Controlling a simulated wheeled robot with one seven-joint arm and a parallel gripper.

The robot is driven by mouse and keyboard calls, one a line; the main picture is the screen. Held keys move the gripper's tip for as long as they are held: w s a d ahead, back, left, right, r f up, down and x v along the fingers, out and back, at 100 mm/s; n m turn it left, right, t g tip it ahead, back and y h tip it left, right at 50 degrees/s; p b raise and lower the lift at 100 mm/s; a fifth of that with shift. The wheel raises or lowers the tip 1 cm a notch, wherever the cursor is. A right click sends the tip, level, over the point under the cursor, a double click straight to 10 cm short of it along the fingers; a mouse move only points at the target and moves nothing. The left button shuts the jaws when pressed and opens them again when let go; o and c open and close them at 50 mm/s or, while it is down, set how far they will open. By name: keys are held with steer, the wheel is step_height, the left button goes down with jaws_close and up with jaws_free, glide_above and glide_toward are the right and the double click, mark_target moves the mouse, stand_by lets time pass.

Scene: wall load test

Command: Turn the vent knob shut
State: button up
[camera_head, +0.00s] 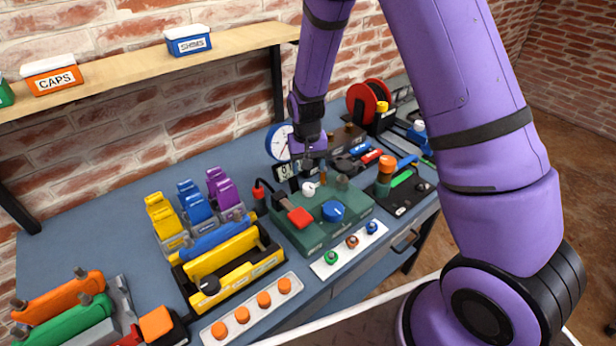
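A green box (312,238) stands on the bench in the middle of the head view. On its top are a small white knob (308,188), a larger round blue knob (333,211) and a red-ended lever (300,217). No label is readable, so I cannot tell which of these is the vent knob. My gripper (308,178) points down over the back of the box, close to the white knob. Its fingers are small and dark here. I cannot tell whether they touch the knob or how far apart they are.
A round white gauge (280,142) stands behind the box. Yellow, blue and purple clamps (197,208) are at its left, and a strip of colored buttons (350,248) lies in front. An orange-capped bottle (385,170) stands at the right. A shelf (130,68) runs along the brick wall.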

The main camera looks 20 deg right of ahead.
steer(key=shift+r, duration=1.2)
steer(key=s+d+r+t, duration=0.1)
steer(key=s+r, duration=0.3)
steer(key=r, duration=0.4)
steer(key=s+d+r+n+t, duration=0.1)
steer(key=s+d+r, duration=0.15)
steer(key=r, duration=0.55)
steer(key=s+d+r+t, duration=0.1)
steer(key=s+r, duration=0.4)
steer(key=r, duration=0.3)
steer(key=s+d+r, duration=0.1)
steer(key=s+r, duration=0.1)
steer(key=s, duration=0.4)
steer(key=s+r+t, duration=0.1)
steer(key=s+r, duration=0.2)
steer(key=s, duration=0.3)
steer(key=s+d+r+n+t, duration=0.1)
steer(key=s+r, duration=0.2)
steer(key=s, duration=0.3)
steer(key=shift+d+r, duration=0.15)
steer(key=shift+d, duration=0.15)
